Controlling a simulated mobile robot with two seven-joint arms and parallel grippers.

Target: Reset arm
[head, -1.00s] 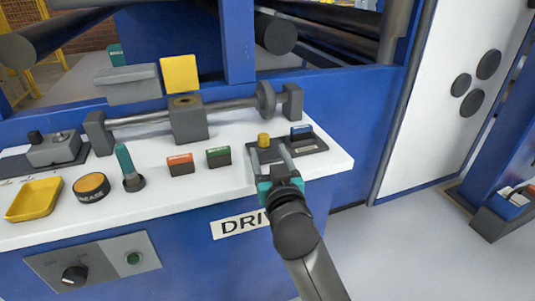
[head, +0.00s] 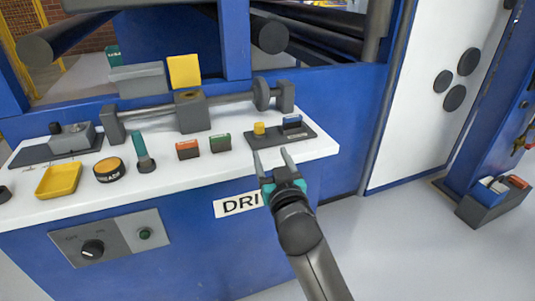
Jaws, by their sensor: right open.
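My right gripper (head: 273,162) is in the head view, in front of the right end of the white counter (head: 205,175). Its two grey fingers are apart with nothing between them. The fingertips are just in front of a dark base plate (head: 282,141) that bears a yellow block (head: 259,128) and a blue block (head: 292,121). My right arm reaches up from the bottom edge, over part of the DRIVE label (head: 238,204). My left gripper is not in view.
On the counter are a red block (head: 188,149), a green block (head: 220,143), a green-handled tool (head: 144,152), a round tin (head: 110,170) and a yellow tray (head: 59,180). A shaft with a grey carriage (head: 192,113) runs behind.

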